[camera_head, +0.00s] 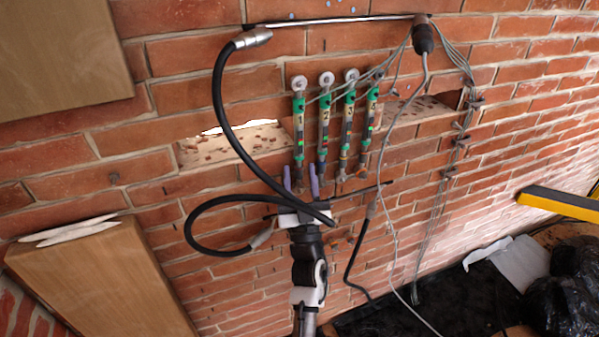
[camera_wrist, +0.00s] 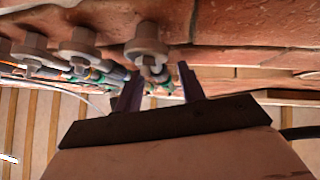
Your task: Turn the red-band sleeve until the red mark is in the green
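Several upright rods hang side by side on the brick wall, each with a green collar and dark body: a leftmost rod (camera_head: 299,125), a rod marked 2 (camera_head: 324,125), a third rod (camera_head: 347,130) and a rightmost rod (camera_head: 369,120). Small green, red and orange patches show low on them. They are too small to tell which sleeve has the red band or where its mark stands. My gripper (camera_head: 301,182) is open just below the leftmost rods. In the wrist view, its two fingers (camera_wrist: 160,88) are apart with nothing clearly between them, near a rod's lower end nut (camera_wrist: 145,45).
A black hose (camera_head: 220,95) loops from the top bar (camera_head: 335,20) down past my gripper. Thin grey cables (camera_head: 388,160) hang right of the rods. A horizontal dark bar (camera_head: 350,192) crosses just below them. A wooden box (camera_head: 115,280) stands lower left.

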